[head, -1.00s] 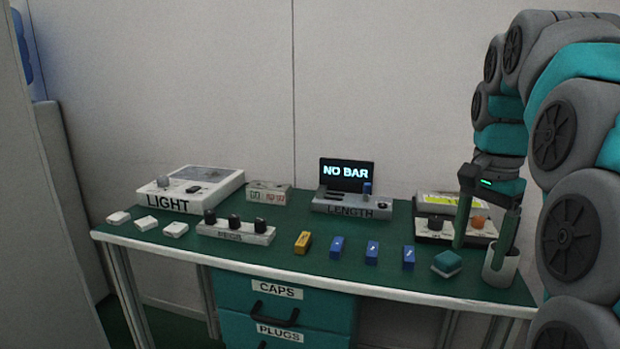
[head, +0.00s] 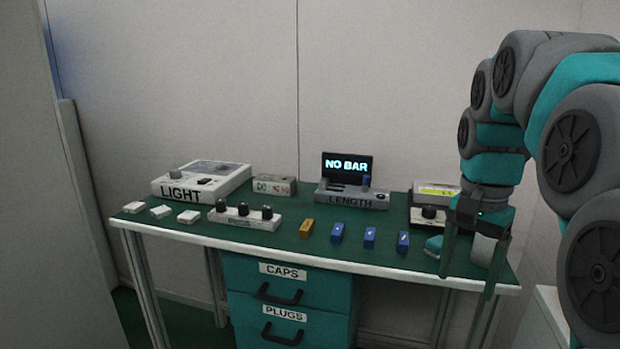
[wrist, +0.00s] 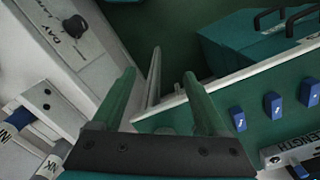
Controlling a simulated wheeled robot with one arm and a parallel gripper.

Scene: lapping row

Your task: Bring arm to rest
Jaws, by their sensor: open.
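My gripper (head: 462,306) hangs pointing down at the right front of the green-topped table (head: 270,240), its two green fingers spread apart and nothing between them. In the head view the fingers cross in front of the table's right end. In the wrist view the open fingers (wrist: 160,76) show over the floor beside the table's edge. My arm is bent on the right side of the head view. A teal block (head: 434,246) and a grey cup (head: 484,251) are partly hidden behind the fingers.
The LENGTH gauge (head: 352,198) reads NO BAR. Three blue blocks (head: 370,238) and a yellow one (head: 307,228) lie near the front edge. The LIGHT box (head: 200,183) is at the left. Drawers (head: 285,290) are below. The wrist view shows a pale unit with a knob (wrist: 75,27).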

